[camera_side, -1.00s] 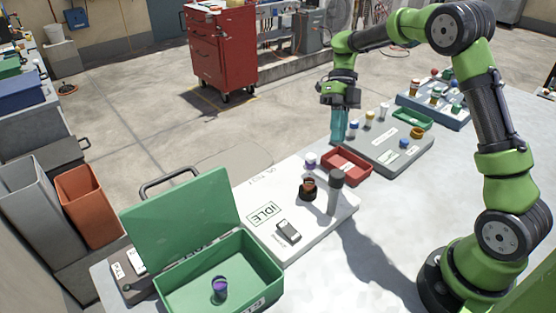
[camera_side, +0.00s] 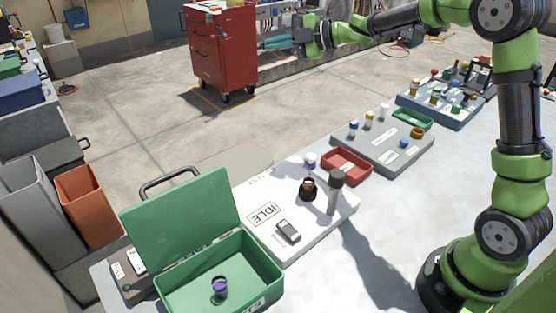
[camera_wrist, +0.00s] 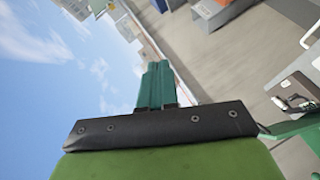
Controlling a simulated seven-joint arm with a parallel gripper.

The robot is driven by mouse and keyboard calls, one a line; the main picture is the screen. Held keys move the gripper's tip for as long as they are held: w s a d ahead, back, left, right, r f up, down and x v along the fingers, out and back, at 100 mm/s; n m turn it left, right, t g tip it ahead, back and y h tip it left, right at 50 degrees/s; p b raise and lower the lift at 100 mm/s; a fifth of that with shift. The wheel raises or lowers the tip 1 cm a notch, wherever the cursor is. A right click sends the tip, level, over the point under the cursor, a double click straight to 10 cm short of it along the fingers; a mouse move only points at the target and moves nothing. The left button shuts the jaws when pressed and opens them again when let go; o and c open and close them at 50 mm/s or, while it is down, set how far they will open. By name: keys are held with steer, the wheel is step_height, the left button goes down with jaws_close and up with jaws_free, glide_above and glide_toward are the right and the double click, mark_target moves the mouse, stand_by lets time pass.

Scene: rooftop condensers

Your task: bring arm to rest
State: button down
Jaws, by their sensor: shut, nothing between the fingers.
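My arm is raised and stretched out above the back of the workbench. My gripper (camera_wrist: 156,68) shows in the wrist view as two teal fingers pressed together with nothing between them. In the side view the hand is high up, level with the red tool cabinet's top and well clear of everything on the bench. The wrist view looks out sideways at sky, buildings and floor.
An open green case (camera_side: 178,288) with a purple-topped item (camera_side: 219,287) inside stands at the front. A white board marked IDLE (camera_side: 263,215), a red tray (camera_side: 346,166), a green tray (camera_side: 412,119) and a grey board (camera_side: 395,160) lie along the bench. A red cabinet (camera_side: 222,55) stands behind.

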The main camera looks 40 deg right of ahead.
steer(key=s+d+r+m+t+h, duration=0.2)
steer(key=d+r+m+t+h, duration=0.1)
steer(key=d+m+h, duration=0.4)
steer(key=s+f+m+g+h, duration=0.3)
steer(key=s+m+g+h, duration=0.1)
steer(key=s+m, duration=0.7)
steer(key=s+a+f+m+g+y, duration=0.2)
steer(key=s+a, duration=0.4)
steer(key=s, duration=0.4)
steer(key=s+a+f+m+g+y, duration=0.2)
steer(key=s+a, duration=0.4)
steer(key=s, duration=0.5)
steer(key=shift+s+f+m+g+y, duration=0.3)
steer(key=shift+f+m+y, duration=0.3)
steer(key=shift+f+m, duration=0.5)
